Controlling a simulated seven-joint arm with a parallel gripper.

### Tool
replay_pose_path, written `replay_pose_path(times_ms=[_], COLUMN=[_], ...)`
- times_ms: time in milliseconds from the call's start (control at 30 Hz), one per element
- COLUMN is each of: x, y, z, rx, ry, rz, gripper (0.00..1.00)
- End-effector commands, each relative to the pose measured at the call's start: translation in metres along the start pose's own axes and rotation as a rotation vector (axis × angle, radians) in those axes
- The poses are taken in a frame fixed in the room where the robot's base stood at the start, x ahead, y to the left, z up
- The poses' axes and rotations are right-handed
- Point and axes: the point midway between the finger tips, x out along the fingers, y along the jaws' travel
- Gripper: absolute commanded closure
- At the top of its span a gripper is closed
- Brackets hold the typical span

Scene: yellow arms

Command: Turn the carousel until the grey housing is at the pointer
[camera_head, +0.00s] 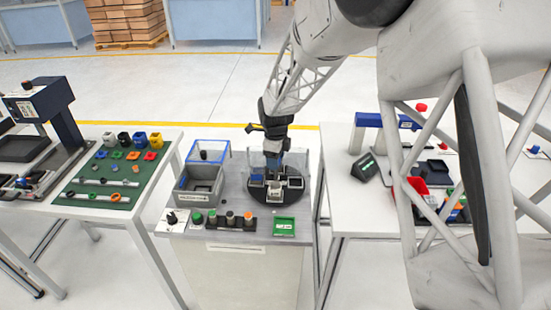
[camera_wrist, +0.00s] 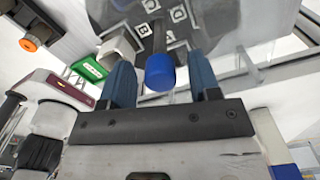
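The carousel is a dark round plate (camera_head: 262,196) on the middle bench, with pale square pockets (camera_head: 295,183) around it. In the wrist view its plate (camera_wrist: 183,30) carries white letter labels, B among them. A blue round-ended knob (camera_wrist: 160,73) stands up from it. My gripper (camera_head: 274,164) is over the carousel, pointing down. In the wrist view its two blue fingers (camera_wrist: 160,62) are apart, one each side of the knob, with gaps showing. A pale grey block (camera_wrist: 120,42) sits beside the B label; I cannot tell if it is the grey housing. I cannot make out the pointer.
Clear panels (camera_head: 314,162) stand behind the carousel. A grey bin (camera_head: 198,186) and a blue-edged box (camera_head: 208,152) are to its left.

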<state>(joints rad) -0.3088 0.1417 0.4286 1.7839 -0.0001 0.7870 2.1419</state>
Motion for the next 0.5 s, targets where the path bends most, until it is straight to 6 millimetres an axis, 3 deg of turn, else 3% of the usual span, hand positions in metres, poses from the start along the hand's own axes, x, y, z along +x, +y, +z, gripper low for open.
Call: replay_pose_path(times_ms=[267,500], x=[-0.001,-0.015], y=[0.0,0.0], z=[0.0,0.0], rx=[0.0,0.0], ry=[0.0,-0.001], rz=[0.0,-0.001], gripper=[0.44,0.44])
